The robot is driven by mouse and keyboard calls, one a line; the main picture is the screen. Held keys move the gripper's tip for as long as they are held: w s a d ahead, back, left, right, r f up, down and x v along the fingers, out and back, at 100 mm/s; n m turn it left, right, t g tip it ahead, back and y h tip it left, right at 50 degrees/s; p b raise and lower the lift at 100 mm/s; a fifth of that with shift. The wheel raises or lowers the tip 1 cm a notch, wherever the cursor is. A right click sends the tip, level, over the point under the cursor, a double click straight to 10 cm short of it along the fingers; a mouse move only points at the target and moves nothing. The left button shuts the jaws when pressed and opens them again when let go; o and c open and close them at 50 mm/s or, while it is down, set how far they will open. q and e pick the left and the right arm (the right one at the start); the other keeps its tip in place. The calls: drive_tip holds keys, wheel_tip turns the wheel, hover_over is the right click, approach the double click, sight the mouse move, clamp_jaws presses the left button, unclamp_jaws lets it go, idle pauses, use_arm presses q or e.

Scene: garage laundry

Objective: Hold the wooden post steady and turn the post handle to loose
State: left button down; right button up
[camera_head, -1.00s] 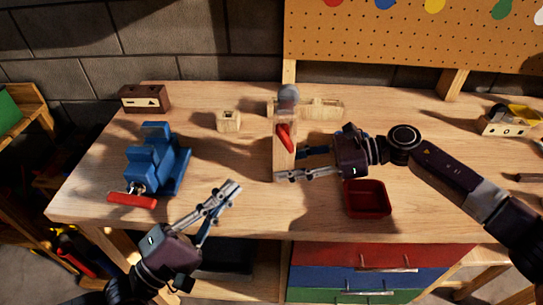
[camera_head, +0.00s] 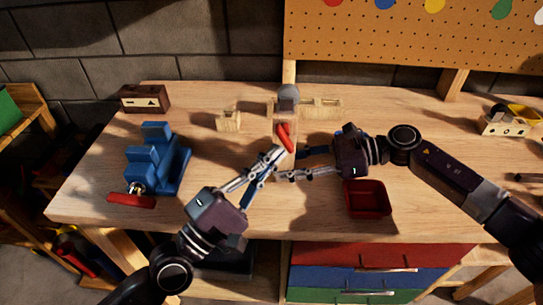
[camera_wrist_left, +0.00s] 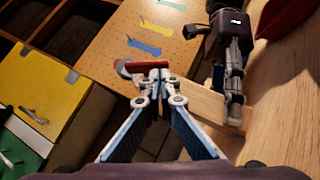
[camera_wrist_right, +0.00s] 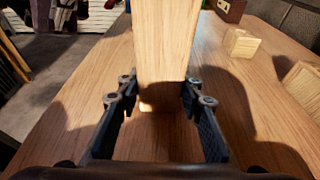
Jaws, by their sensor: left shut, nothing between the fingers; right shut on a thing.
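The wooden post (camera_head: 284,113) stands upright on the workbench with a grey rounded top (camera_head: 288,94). Its red handle (camera_head: 286,138) slants across the front. My right gripper (camera_head: 286,164) is shut on the post from the right; the right wrist view shows the post (camera_wrist_right: 167,45) between its fingers. My left gripper (camera_head: 280,151) is shut and empty, its tips at the lower end of the handle. In the left wrist view its tips (camera_wrist_left: 158,72) overlap the red handle (camera_wrist_left: 146,64); I cannot tell whether they touch. The left gripper hides the post's lower front.
A blue vise (camera_head: 152,165) with a red bar stands at left. A red tray (camera_head: 367,199) sits right of the post. Small wooden blocks (camera_head: 229,121) lie behind, and a pegboard (camera_head: 410,45) stands at the back. The bench between vise and post is mostly clear.

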use_arm(q)
drive_tip(key=shift+d+f+n+t, duration=0.1)
drive_tip(key=shift+d+n+t, duration=0.1)
drive_tip(key=shift+n+t, duration=0.45)
drive_tip(key=shift+d+f+n+t, duration=0.1)
drive_tip(key=shift+d+n+t, duration=0.1)
drive_tip(key=shift+n+t, duration=0.45)
drive_tip(key=shift+d+n+t+y, duration=0.6)
drive_tip(key=shift+d+n+t, duration=0.3)
drive_tip(key=shift+d+n, duration=0.75)
drive_tip(key=shift+s, duration=0.1)
